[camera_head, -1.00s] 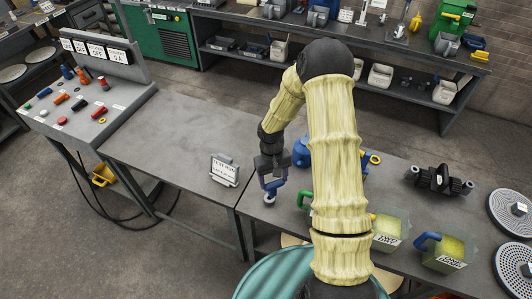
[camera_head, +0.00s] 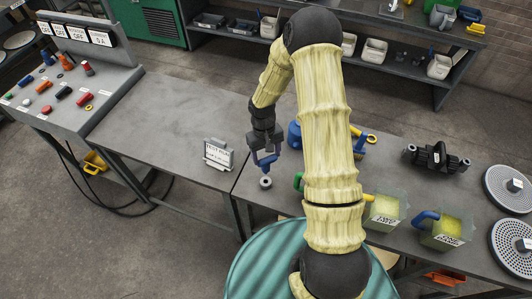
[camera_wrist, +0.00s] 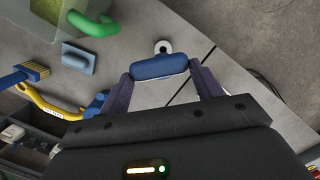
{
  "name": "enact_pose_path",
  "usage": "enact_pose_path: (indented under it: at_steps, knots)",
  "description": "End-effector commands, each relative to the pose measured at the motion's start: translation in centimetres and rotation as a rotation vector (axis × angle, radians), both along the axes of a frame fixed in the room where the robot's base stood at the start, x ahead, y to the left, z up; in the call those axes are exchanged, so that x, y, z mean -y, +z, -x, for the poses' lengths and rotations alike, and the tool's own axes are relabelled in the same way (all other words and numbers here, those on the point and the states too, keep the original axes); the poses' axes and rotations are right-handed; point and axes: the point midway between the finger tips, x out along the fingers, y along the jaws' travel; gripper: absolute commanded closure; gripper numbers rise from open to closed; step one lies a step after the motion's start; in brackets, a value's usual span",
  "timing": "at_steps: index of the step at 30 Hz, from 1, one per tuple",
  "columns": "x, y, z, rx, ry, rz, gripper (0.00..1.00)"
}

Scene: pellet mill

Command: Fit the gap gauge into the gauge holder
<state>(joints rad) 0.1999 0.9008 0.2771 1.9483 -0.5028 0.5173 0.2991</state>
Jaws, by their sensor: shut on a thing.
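My gripper (camera_head: 265,157) is shut on a blue rounded bar, which looks like the handle of the gap gauge (camera_wrist: 160,67). The bar lies across between the two fingertips in the wrist view. The gauge's lower end is hidden there. A small pale round piece with a dark hole, probably the gauge holder (camera_head: 265,182), stands on the bench near its left edge. It also shows just beyond the blue bar in the wrist view (camera_wrist: 163,47). In the head view the gauge is just above it, apparently apart from it.
A "test run" sign (camera_head: 219,154) stands on the left table. A blue object (camera_head: 294,134), a green handle (camera_head: 298,182), pellet boxes (camera_head: 385,211) and a black roller unit (camera_head: 437,157) are on the bench. The table at left is mostly clear.

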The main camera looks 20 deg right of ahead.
Motion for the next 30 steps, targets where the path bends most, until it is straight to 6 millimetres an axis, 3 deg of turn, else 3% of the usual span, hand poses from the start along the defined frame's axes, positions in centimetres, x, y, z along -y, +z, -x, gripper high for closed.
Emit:
enact_pose_path:
  at_steps: [30]
  knots:
    - [-0.1, -5.1, 0.0, 0.001, 0.002, 0.001, 0.82]
